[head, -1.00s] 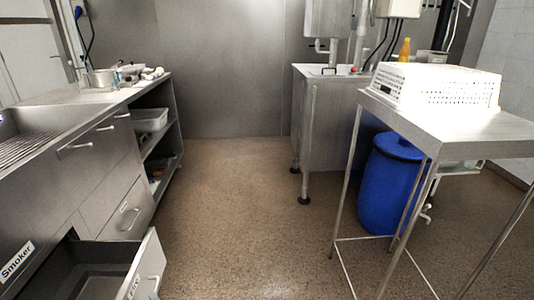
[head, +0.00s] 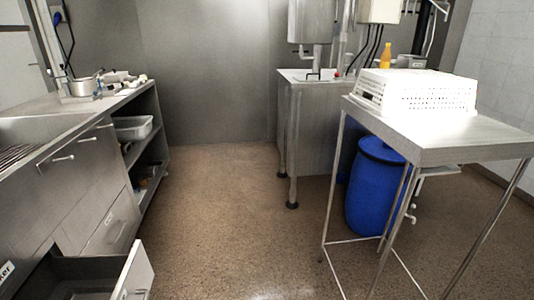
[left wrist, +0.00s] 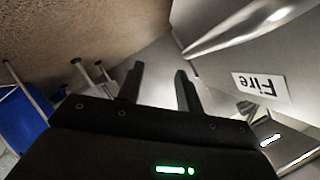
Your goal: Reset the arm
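My left gripper (left wrist: 158,88) shows in the left wrist view with its two dark fingers apart and nothing between them. Neither arm shows in the head view, and my right gripper is in no view. In the head view an open drawer (head: 95,275) stands out at the lower left, below the steel counter (head: 75,150).
A white perforated basket (head: 418,92) lies on a steel table (head: 450,140) at the right. A blue barrel (head: 370,195) stands behind its legs. An orange bottle (head: 386,57) is at the back. The brown floor (head: 220,220) in the middle is clear.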

